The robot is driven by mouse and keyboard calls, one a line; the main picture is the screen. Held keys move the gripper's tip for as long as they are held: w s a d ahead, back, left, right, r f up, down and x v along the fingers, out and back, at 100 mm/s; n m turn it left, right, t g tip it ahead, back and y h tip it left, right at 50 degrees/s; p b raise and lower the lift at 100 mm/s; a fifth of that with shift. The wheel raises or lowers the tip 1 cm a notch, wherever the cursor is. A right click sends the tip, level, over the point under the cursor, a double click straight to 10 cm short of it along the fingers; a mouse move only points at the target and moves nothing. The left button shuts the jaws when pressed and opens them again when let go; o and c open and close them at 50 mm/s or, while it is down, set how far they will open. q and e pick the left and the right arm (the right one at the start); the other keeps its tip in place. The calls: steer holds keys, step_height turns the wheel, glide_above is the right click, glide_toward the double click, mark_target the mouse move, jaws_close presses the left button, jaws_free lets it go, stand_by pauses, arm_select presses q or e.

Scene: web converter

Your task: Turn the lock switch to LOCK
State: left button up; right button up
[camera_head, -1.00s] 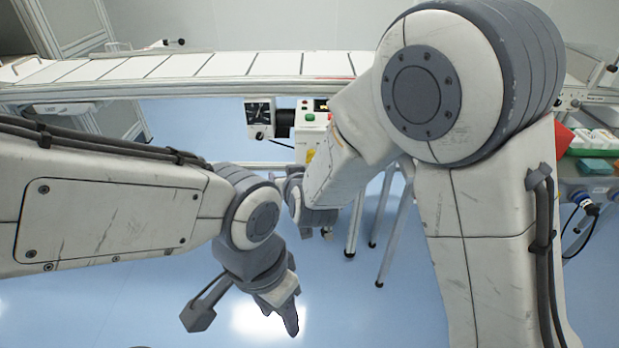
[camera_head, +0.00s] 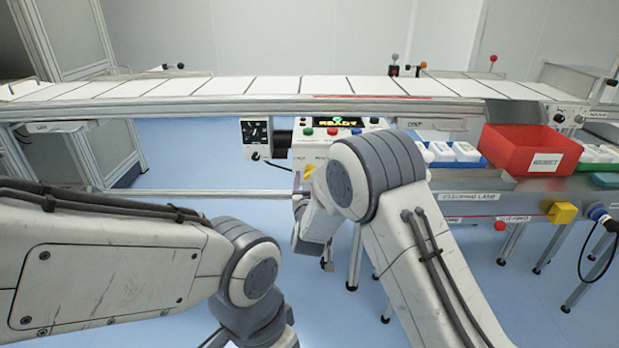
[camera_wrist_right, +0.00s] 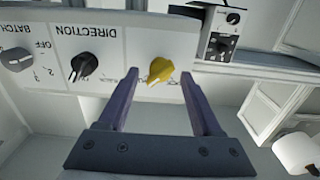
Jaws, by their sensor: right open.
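A yellow knob (camera_wrist_right: 160,70) sits on a white panel, seen upside down in the right wrist view. Small lettering beside it is partly covered by the fingers, so I cannot read its positions. Its narrow end slants to the lower left in that view. My right gripper (camera_wrist_right: 158,86) is open, with one finger on each side of the knob; I cannot tell whether either touches it. In the head view my right arm covers most of the panel's front. My left arm shows at the left of the head view, with its gripper below the frame.
A black DIRECTION knob (camera_wrist_right: 84,67) and a grey BATCH knob (camera_wrist_right: 17,58) sit beside it. The console top has buttons and a READY display (camera_head: 338,122). A conveyor (camera_head: 240,88) runs behind. A red bin (camera_head: 520,150) stands at right.

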steer(key=shift+w, duration=1)
